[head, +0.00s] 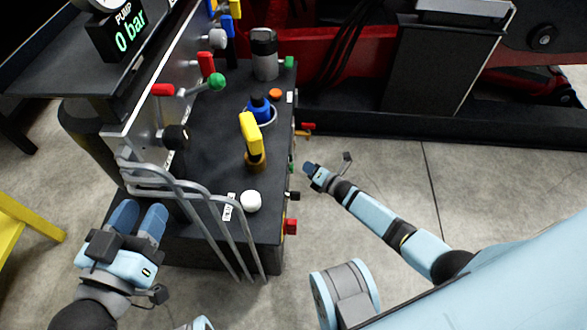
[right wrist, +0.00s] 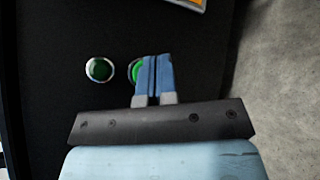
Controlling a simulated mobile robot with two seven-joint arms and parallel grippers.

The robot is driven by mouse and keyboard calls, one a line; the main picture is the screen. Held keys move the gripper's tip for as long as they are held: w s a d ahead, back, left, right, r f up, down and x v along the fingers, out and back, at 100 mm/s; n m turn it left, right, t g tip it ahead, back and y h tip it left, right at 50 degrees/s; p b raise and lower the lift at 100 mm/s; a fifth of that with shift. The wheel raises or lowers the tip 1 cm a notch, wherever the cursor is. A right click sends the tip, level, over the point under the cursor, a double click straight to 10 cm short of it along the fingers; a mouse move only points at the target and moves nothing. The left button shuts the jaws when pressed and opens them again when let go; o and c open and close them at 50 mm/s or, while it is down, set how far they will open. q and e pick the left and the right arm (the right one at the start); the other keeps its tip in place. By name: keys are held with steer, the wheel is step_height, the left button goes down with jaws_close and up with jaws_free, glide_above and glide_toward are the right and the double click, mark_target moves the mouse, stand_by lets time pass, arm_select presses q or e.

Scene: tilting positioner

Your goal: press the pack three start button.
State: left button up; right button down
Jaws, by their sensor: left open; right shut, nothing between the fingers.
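The left button (right wrist: 99,70) is in full view. The other green button (right wrist: 134,72) is partly hidden behind my right gripper (right wrist: 155,60). No label shows which one is the pack three start button. My right gripper is shut and empty, its fingertips over or beside the half-hidden button; contact cannot be told. In the head view my right gripper (head: 308,168) is just right of the dark cabinet's side. My left gripper (head: 139,210) is open and empty, left of the grey rails.
The dark cabinet (head: 205,130) carries a yellow handle (head: 250,132), a white knob (head: 250,201) and a blue part (head: 259,108). A red knob (head: 291,227) and a red lever (head: 307,127) stick out from its side. Bent grey rails (head: 190,190) stand near my left gripper.

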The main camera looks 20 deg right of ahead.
mark_target(292, 168)
arm_select(q)
steer(key=shift+a+r, duration=0.1)
steer(key=shift+w+r, duration=0.1)
arm_select(e)
steer(key=shift+w+a, duration=0.25)
steer(key=shift+a, duration=0.3)
arm_select(q)
steer(key=shift+r, duration=0.1)
steer(key=shift+f, duration=0.35)
steer(key=shift+w+r, duration=0.1)
steer(key=shift+r, duration=0.2)
stand_by(0.4)
steer(key=shift+f, duration=0.15)
steer(key=shift+s+f+b, duration=0.2)
steer(key=shift+f+b, duration=0.1)
arm_select(e)
steer(key=shift+w+a, duration=0.2)
steer(key=shift+a, duration=0.25)
